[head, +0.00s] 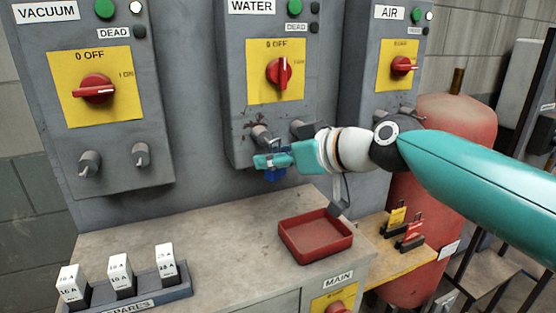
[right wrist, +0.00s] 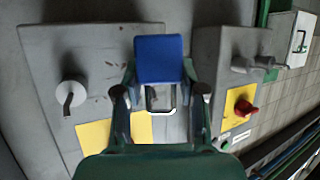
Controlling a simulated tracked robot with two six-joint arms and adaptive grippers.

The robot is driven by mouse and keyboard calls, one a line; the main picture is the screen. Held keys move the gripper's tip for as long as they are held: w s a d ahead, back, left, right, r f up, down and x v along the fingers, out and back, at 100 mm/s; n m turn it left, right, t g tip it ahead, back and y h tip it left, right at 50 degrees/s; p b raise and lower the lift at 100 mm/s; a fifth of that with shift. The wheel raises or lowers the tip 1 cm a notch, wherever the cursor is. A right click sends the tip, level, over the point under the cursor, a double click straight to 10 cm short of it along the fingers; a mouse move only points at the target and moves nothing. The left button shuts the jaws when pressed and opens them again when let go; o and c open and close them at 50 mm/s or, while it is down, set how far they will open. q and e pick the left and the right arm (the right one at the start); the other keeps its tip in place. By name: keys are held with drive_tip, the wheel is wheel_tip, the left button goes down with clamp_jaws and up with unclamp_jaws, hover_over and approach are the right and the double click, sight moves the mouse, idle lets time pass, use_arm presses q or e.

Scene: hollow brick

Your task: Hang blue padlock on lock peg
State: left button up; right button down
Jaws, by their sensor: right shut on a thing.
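My right gripper (head: 275,162) is in front of the lower part of the grey WATER box (head: 240,110). It is shut on the blue padlock (head: 276,175), which shows only in part below the fingers. In the right wrist view the padlock's blue body (right wrist: 159,58) sits between the fingertips, with its metal shackle (right wrist: 160,98) towards the palm. Two pegs stick out of the WATER box, a left peg (head: 260,134) just above the gripper and a right peg (head: 302,129) partly behind my wrist. I cannot tell whether the shackle touches a peg. My left gripper is out of view.
The VACUUM box (head: 45,150) and AIR box (head: 365,65) flank the WATER box. An empty-looking red tray (head: 316,240) sits on the bench (head: 225,235) below. Spare fuses (head: 120,275) stand at front left. Tags (head: 405,228) and a red tank (head: 455,125) are at right.

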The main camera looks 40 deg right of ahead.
drive_tip(key=shift+w+d+f+b, duration=0.15)
drive_tip(key=shift+w, duration=0.45)
drive_tip(key=shift+w+d+f+b, duration=0.15)
drive_tip(key=shift+w+f+b, duration=0.05)
drive_tip(key=shift+w, duration=0.45)
drive_tip(key=shift+w+d+f+b, duration=0.15)
drive_tip(key=shift+w, duration=0.45)
drive_tip(key=c, duration=0.6)
unclamp_jaws()
drive_tip(key=shift+s, duration=0.1)
drive_tip(key=v, duration=1.1)
drive_tip(key=shift+s, duration=0.4)
